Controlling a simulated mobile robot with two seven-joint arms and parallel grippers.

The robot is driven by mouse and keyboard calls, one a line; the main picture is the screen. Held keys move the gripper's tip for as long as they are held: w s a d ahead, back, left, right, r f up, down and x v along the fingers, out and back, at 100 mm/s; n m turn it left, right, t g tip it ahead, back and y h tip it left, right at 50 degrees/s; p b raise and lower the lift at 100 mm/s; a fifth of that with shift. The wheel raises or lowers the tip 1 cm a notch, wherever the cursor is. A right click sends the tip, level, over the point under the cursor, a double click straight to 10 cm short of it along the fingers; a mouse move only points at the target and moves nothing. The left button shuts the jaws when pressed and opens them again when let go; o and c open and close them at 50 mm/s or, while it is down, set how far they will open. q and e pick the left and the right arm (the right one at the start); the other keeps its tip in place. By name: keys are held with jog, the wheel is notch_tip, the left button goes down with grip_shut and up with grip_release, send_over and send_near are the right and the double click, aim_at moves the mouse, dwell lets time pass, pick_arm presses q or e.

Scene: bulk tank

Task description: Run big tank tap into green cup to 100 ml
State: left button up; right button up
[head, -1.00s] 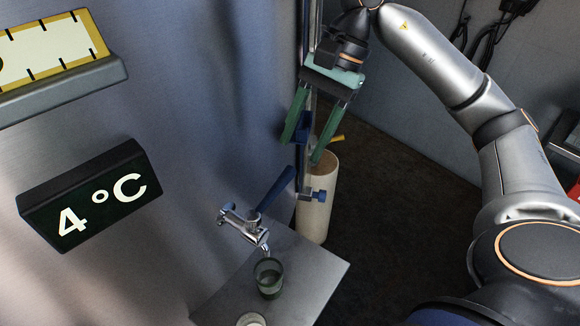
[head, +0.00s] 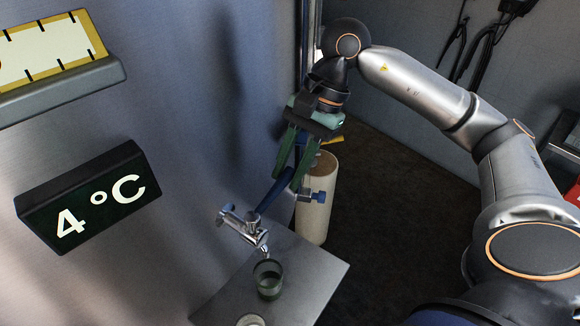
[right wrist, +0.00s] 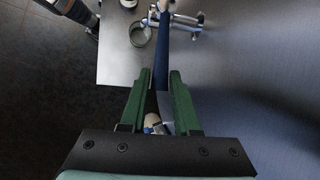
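The chrome tap (head: 241,222) sticks out of the big steel tank, with a long blue lever (head: 270,196) slanting up to the right. The green cup (head: 268,280) stands upright on a steel shelf under the spout. I cannot read its level or tell whether liquid runs. My right gripper (head: 286,180) is at the lever's upper end. In the right wrist view, the blue lever (right wrist: 161,62) lies between the open fingertips (right wrist: 160,76), with a small gap showing. The cup (right wrist: 140,35) also shows there beside the tap (right wrist: 187,22). My left gripper is out of view.
The steel shelf (head: 315,272) has a small round pale item (head: 250,320) at its front. A cream cylinder (head: 315,215) and a blue-handled valve (head: 318,196) stand just right of the lever. A 4 °C display (head: 82,195) juts from the tank. Floor right of the shelf is clear.

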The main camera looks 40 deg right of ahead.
grip_shut()
dwell(1.0)
